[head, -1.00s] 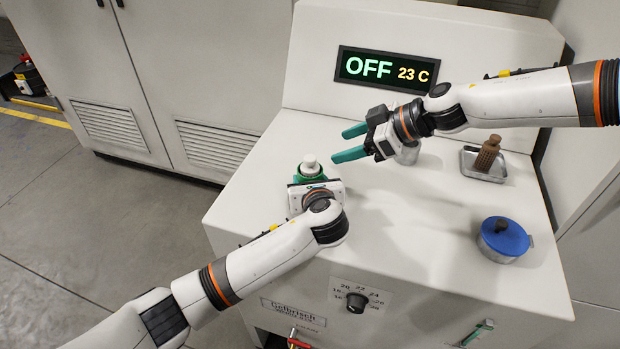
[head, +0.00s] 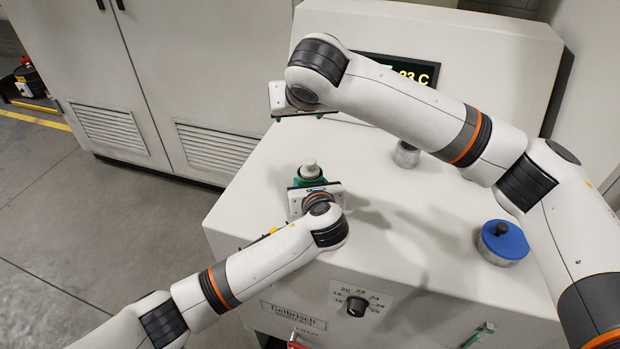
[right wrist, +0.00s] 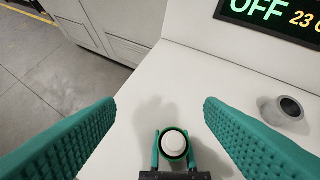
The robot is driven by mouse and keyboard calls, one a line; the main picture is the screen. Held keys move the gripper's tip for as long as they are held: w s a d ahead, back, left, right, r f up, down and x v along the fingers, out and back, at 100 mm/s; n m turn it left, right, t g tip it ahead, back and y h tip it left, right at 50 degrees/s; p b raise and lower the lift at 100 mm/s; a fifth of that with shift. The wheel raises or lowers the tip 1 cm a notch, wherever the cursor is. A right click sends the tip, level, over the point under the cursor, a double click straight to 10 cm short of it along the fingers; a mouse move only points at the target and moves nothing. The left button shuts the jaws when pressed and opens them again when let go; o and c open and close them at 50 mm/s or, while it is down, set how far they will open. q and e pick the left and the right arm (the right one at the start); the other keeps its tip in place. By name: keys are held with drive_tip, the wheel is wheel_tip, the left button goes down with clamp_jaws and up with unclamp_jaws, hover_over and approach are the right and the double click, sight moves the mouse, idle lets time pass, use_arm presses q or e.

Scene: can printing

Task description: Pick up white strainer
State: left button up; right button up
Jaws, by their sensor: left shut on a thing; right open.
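A white round-topped piece, which looks like the white strainer (head: 309,167), sits upright at my left gripper near the left side of the machine top. In the right wrist view the white top (right wrist: 173,144) is ringed by a dark rim. My left gripper (head: 309,181) is shut on what is below the white top; its green fingers stand on both sides in the right wrist view (right wrist: 174,158). That lower body is mostly hidden. My right gripper (right wrist: 160,104) is open and empty, above and behind the white piece. In the head view its fingers are mostly hidden by its own arm.
A small metal cup (head: 405,155) stands right of the white piece, partly behind my right arm. A blue-lidded pot (head: 503,241) stands at the right. The display (right wrist: 270,14) reads OFF, 23 C. A dial (head: 356,305) is on the front. The middle top is clear.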

sight(311, 163)
drive_tip(key=s+d+f+g+h, duration=0.1)
drive_tip(key=s+d+f+g, duration=0.15)
drive_tip(key=s+g, duration=0.2)
drive_tip(key=shift+t, duration=0.25)
drive_tip(key=x, duration=1)
drive_tip(key=shift+w+d+f, duration=0.15)
drive_tip(key=shift+w+f, duration=0.15)
drive_tip(key=c, duration=1.4)
